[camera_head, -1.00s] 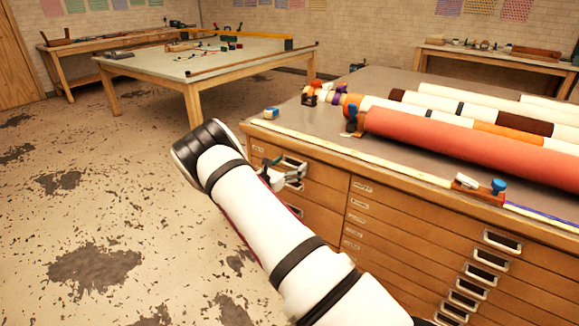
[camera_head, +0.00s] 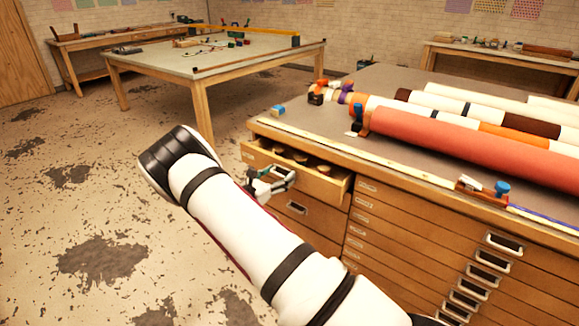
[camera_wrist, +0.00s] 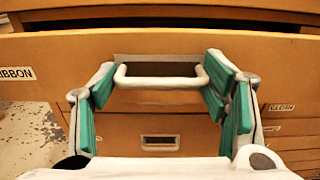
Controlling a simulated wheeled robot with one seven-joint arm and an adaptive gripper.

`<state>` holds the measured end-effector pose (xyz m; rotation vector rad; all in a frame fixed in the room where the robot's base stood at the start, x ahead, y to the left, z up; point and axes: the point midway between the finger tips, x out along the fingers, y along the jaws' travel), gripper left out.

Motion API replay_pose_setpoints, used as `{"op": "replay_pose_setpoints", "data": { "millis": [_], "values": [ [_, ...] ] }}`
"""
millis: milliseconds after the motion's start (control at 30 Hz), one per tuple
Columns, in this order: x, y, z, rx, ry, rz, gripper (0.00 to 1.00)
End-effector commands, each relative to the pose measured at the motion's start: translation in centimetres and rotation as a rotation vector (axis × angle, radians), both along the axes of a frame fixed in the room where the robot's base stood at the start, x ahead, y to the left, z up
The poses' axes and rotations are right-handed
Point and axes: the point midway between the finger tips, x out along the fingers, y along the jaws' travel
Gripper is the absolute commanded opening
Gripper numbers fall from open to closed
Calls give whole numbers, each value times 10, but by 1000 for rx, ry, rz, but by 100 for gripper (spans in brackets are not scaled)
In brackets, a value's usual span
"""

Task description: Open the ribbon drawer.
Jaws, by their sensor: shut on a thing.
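The ribbon drawer (camera_head: 323,190) is the top left drawer of the wooden cabinet and stands partly pulled out. Several round brown things (camera_head: 290,156) show inside it. In the wrist view, its front (camera_wrist: 55,45) bears a label (camera_wrist: 17,74) reading RIBBON. Its pale bar handle (camera_wrist: 160,81) spans the middle of the picture, in front of a dark recess.
A closed drawer (camera_head: 298,208) lies below, with more closed drawers (camera_head: 430,240) to the right. A large worktable (camera_head: 215,60) stands behind at left. The floor (camera_head: 90,210) left of the cabinet is clear.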

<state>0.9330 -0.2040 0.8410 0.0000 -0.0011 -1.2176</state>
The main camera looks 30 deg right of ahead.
Motion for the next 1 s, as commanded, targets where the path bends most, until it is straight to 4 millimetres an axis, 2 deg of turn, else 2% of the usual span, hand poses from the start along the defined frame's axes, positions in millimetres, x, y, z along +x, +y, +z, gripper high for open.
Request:
{"op": "replay_pose_setpoints", "data": {
  "millis": [33,300,500,700,1000],
  "values": [
    [-10,10,0,-3,5,-9,18],
    [-32,70,-1,-5,5,-11,18],
    [-43,101,-1,-5,6,-12,18],
    [-50,118,-2,-5,7,-14,18],
    [-52,122,-2,-5,8,-17,18]
  ]
}}
